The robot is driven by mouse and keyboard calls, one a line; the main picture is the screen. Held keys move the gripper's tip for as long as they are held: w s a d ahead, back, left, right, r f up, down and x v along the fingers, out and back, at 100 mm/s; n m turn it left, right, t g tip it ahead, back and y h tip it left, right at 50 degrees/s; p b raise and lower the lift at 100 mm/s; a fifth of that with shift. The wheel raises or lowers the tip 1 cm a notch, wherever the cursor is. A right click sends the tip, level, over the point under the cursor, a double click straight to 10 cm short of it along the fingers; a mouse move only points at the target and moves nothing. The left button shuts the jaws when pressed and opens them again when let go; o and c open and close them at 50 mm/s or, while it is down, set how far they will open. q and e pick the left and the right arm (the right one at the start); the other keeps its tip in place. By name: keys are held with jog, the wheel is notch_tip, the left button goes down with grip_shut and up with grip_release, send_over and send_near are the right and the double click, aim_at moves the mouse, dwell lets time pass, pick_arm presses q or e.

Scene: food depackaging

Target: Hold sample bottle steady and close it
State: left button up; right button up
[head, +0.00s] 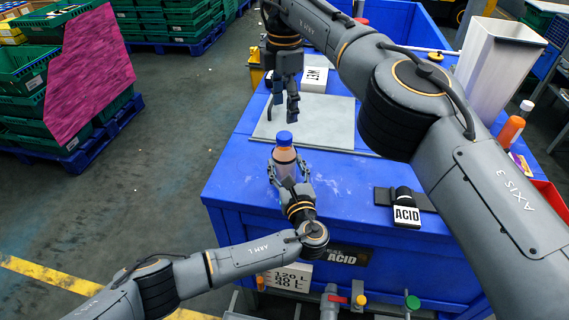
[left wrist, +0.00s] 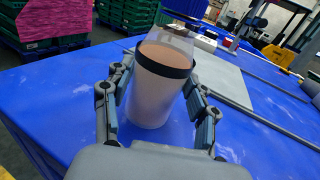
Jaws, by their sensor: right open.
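The sample bottle (head: 285,157) has a blue cap (head: 284,138) on its top and stands upright near the left front of the blue table. I cannot tell how tight the cap is. In the left wrist view the bottle (left wrist: 155,95) shows a pale body, a dark ring and a clear upper part. My left gripper (head: 287,172) has a finger on each side of the bottle; in the left wrist view its fingertips (left wrist: 158,82) lie against the sides. My right gripper (head: 283,112) is open and empty, pointing down above and behind the bottle.
A grey plate (head: 335,130) lies on the blue table (head: 335,185) behind the bottle. A white block marked WET (head: 314,80) stands behind it. A tall white bin (head: 495,65) and orange bottles (head: 511,130) stand farther right.

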pick_arm(q)
jog(key=o, duration=0.4)
jog(key=v, duration=1.2)
pick_arm(e)
jog(key=shift+f, duration=0.1)
